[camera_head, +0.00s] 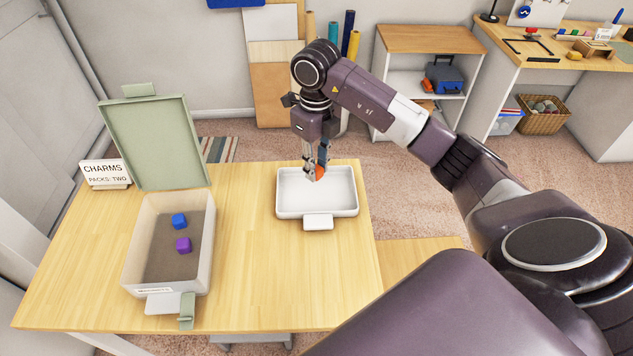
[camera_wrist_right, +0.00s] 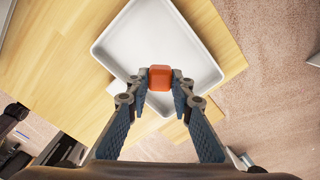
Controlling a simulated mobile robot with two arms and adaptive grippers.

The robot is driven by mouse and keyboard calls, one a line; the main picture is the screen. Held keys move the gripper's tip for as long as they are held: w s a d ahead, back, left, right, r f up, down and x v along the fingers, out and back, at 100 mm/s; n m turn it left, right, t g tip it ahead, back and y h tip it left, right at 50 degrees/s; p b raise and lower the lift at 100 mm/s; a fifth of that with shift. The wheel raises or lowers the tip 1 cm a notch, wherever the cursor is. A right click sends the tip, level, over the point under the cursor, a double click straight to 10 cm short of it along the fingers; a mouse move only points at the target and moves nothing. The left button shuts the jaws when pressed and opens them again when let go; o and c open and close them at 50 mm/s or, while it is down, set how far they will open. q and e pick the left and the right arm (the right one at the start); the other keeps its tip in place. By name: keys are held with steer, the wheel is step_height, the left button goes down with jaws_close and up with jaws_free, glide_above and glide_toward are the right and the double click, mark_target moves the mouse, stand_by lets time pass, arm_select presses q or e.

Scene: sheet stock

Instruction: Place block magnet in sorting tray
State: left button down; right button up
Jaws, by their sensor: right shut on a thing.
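An orange-red block (camera_wrist_right: 160,78) is held between the fingertips of my right gripper (camera_wrist_right: 160,88). In the head view the block (camera_head: 319,173) shows at the tips of my right gripper (camera_head: 315,168), over a white tray (camera_head: 347,208). The tray also shows in the wrist view (camera_wrist_right: 120,52), under the block, and looks empty. I cannot tell whether the block touches the tray floor. A lidded bin (camera_head: 130,262) stands open at the left with a blue block (camera_head: 179,221) and a purple block (camera_head: 183,244) inside. My left gripper is not in view.
The bin's green lid (camera_head: 152,142) stands raised behind it. A sign reading "CHARMS PACKS: TWO" (camera_head: 105,173) stands at the table's left edge. The wooden table (camera_head: 250,285) is bare between bin and tray. A shelf unit (camera_head: 425,42) stands behind.

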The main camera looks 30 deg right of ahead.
mark_target(317, 194)
step_height(317, 194, down, 6)
steer(key=shift+f+p, duration=0.1)
steer(key=shift+p, duration=0.55)
steer(key=shift+f, duration=0.15)
steer(key=shift+f, duration=0.2)
steer(key=o, duration=0.9)
steer(key=shift+r, duration=0.2)
